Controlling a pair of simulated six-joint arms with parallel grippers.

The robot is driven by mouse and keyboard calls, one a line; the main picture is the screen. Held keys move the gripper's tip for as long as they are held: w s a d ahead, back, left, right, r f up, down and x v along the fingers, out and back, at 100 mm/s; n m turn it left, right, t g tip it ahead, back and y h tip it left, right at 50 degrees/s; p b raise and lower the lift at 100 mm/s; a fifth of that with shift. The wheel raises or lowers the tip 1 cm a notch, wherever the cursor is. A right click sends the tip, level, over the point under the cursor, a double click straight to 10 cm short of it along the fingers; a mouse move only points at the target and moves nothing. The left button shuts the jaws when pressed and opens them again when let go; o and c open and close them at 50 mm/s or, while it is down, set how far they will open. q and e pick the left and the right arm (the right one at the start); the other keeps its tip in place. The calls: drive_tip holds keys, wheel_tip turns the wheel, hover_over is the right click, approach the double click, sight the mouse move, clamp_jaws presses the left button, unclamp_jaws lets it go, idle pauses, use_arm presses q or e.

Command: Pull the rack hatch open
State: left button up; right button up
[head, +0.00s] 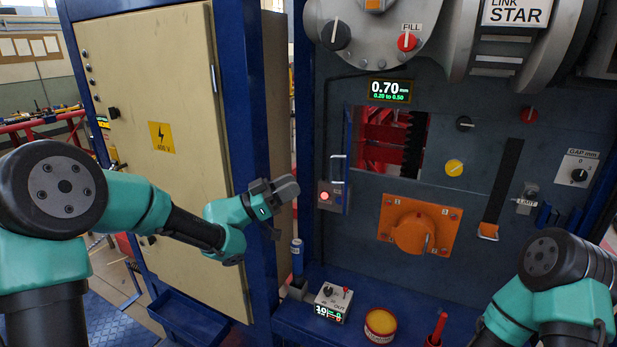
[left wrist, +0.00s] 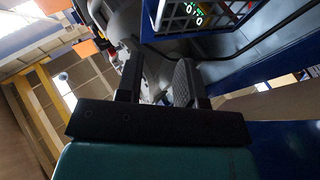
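The rack hatch (head: 347,152) is a narrow blue panel at the left edge of a square opening in the grey machine front. It appears swung out, seen nearly edge-on, with a pale bar handle (head: 337,170) on its left side. Red parts and a black toothed rack (head: 413,145) show through the opening. My left gripper (head: 280,192) is left of the handle in the picture, apart from it. The left wrist view shows its two fingers (left wrist: 157,75) spread with nothing between them. My right arm is at the lower right; its gripper is not visible.
A tall beige cabinet (head: 165,130) with a blue frame stands left, close behind my left arm. An orange plate with a knob (head: 415,232) is below the opening. A small control box (head: 333,300), a yellow-rimmed tin (head: 380,325) and a blue can (head: 297,258) stand on the blue ledge.

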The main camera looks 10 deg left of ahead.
use_arm(q)
drive_tip(key=v, duration=0.6)
drive_tip(key=shift+c, duration=0.2)
